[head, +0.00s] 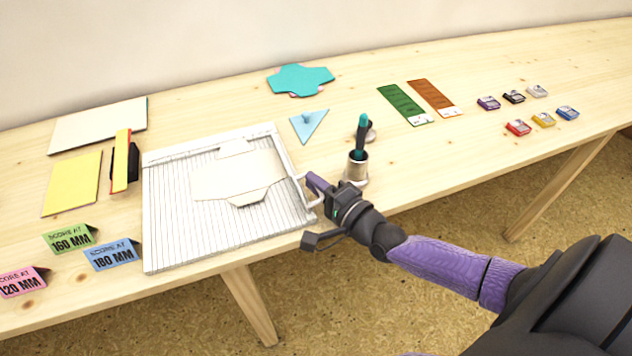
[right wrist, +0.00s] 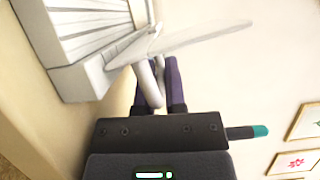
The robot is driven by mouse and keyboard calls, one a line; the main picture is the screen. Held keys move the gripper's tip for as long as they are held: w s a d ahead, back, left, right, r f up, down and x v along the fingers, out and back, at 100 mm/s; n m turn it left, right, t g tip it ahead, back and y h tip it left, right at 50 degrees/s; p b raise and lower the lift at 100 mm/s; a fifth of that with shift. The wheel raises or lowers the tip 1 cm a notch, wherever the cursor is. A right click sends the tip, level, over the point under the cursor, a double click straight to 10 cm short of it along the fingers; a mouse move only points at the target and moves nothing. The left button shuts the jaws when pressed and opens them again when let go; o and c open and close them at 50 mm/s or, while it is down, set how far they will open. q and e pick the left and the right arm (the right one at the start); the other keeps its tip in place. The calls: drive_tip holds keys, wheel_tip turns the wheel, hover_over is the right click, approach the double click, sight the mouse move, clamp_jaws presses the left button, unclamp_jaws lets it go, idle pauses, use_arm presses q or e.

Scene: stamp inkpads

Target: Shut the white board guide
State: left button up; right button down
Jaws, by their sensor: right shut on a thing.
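The white scoring board (head: 160,235) lies flat near the front edge of the table, with a cream card (head: 215,182) on its grooves. Its white guide (head: 287,155) runs along the board's right side and has a loop-like handle at its front part. My right gripper (head: 316,186) is at that right side, shut on the handle. In the right wrist view the purple fingertips (right wrist: 157,85) close around the white handle (right wrist: 147,88), beside the board's ribbed edge (right wrist: 75,80). A clear flap (right wrist: 195,38) stands out from there. My left gripper is not in view.
A metal cup (head: 356,168) with a teal-tipped tool stands just behind my right gripper. A blue triangle (head: 309,125) lies behind the board. Folded label cards (head: 110,256) and a yellow sheet (head: 72,183) are to its left. Small inkpads (head: 517,128) sit far right.

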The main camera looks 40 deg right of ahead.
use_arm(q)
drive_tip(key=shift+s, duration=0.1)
